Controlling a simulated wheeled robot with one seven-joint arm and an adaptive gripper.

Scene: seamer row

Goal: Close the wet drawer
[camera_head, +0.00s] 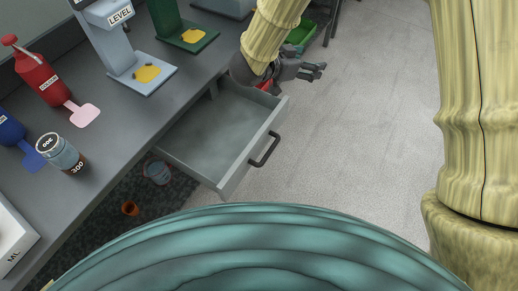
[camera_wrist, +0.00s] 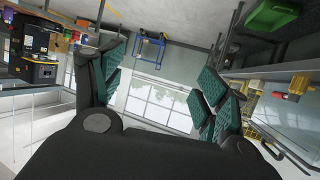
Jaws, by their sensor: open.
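The drawer (camera_head: 233,180) under the grey bench is pulled out and looks empty in the head view. Its dark bar handle (camera_head: 265,149) is on the front panel, facing right. My gripper (camera_head: 319,71) is beyond the far front corner of the drawer, apart from the handle, with its fingers spread and pointing right. In the wrist view my gripper (camera_wrist: 152,85) is open with nothing between its teal-padded fingers. The drawer is not recognisable in the wrist view. No label reading wet shows on the drawer.
The bench (camera_head: 120,140) carries a stand marked LEVEL (camera_head: 135,50), a red device (camera_head: 40,78), a blue device (camera_head: 15,135) and a can (camera_head: 60,154). A bucket (camera_head: 157,172) and an orange cup (camera_head: 130,208) are below. Floor right of the drawer is clear.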

